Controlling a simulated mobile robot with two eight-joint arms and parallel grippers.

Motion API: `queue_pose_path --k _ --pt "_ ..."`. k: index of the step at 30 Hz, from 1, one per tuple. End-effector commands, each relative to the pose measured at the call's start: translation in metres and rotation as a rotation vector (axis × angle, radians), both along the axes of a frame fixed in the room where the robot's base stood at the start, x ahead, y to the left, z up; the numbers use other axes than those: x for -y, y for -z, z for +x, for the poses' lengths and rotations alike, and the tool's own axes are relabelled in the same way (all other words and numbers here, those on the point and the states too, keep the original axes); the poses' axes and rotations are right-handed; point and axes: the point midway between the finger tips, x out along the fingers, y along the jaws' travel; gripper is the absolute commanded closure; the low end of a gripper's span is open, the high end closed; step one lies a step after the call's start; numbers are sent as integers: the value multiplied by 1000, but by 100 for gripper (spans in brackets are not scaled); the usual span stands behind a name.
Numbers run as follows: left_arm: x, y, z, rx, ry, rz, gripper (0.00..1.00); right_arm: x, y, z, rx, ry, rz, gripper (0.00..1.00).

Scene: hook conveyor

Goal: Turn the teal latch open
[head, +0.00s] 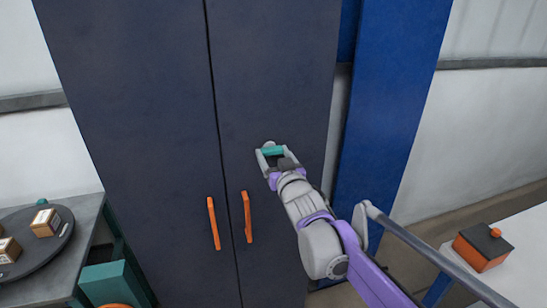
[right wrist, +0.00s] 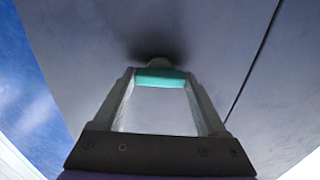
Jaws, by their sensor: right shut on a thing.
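The teal latch (head: 272,151) is a short bar, lying about level, on a round grey mount on the right door of the dark cabinet (head: 275,60). My right gripper (head: 270,154) is at the door with its fingers on the two ends of the bar. In the right wrist view the teal latch (right wrist: 161,78) spans the gap between the fingertips of my right gripper (right wrist: 161,84), which is shut on it. Two orange handles, a left one (head: 213,223) and a right one (head: 247,217), stand upright beside the door seam. My left gripper is not in view.
A grey table with a dark round tray (head: 62,237) and small boxes (head: 45,222) stands at the left. A teal box (head: 115,284) is beside it. A blue post (head: 385,110) is right of the cabinet. An orange, dark-topped box (head: 482,247) sits on a white surface at right.

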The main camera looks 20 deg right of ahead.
Motion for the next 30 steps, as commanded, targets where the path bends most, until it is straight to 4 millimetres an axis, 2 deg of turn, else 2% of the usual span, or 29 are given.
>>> queue_pose_path --k 4,5,9,16,20,30 --pt "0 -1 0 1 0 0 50 0 0 0 -3 1 3 81" --pt "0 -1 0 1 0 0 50 0 0 0 -3 1 3 23" --pt "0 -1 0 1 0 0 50 0 0 0 -2 0 1 0" --pt "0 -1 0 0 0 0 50 0 0 0 -2 0 0 0" --pt "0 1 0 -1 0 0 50 0 0 -8 -2 0 0 0" --pt "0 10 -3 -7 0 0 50 2 1 -68 -2 1 1 0"
